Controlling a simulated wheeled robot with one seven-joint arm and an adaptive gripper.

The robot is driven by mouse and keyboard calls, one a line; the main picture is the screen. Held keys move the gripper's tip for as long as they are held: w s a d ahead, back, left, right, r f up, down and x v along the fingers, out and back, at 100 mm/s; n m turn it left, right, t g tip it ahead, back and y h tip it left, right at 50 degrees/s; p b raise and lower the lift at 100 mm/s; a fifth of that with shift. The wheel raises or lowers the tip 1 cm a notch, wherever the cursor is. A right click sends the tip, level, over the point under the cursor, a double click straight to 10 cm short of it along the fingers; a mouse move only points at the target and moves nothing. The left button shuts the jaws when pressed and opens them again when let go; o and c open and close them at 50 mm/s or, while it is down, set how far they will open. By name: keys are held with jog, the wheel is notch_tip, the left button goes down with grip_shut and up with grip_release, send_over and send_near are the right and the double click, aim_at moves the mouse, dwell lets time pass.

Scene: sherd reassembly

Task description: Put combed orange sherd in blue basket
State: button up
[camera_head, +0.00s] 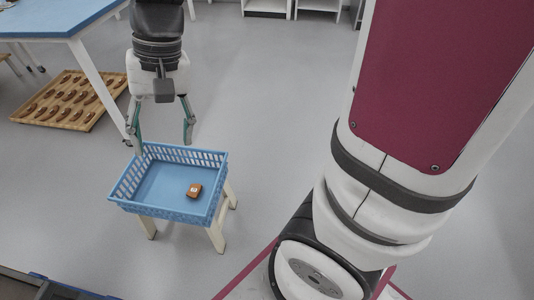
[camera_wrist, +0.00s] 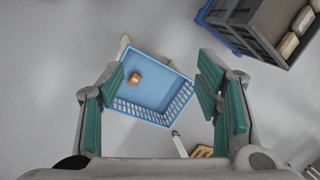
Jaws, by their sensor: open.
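The orange-brown sherd (camera_head: 194,190) lies on the floor of the blue basket (camera_head: 166,180), toward its right side in the head view. The sherd also shows in the wrist view (camera_wrist: 135,78), near one edge of the basket (camera_wrist: 153,88). A small pale mark shows on it; combing is too small to make out. My gripper (camera_head: 162,143) is open and empty above the far side of the basket. In the wrist view its green-padded fingers (camera_wrist: 165,92) are spread apart, with the basket below and between them.
The basket stands on a small stool with pale legs (camera_head: 215,238). A wooden tray (camera_head: 92,125) of several brown pieces lies on the floor at left, beside a blue-topped table (camera_head: 60,18). A dark crate (camera_wrist: 262,35) with pale blocks shows in the wrist view.

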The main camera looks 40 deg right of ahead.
jog(key=s+d+r+n+h, duration=0.1)
jog(key=s+d+r+n, duration=0.1)
jog(key=s, duration=0.8)
jog(key=s+d+r+n+h, duration=0.2)
jog(key=s+d, duration=0.2)
jog(key=s, duration=0.7)
jog(key=shift+s+r, duration=0.15)
jog(key=shift+r, duration=0.1)
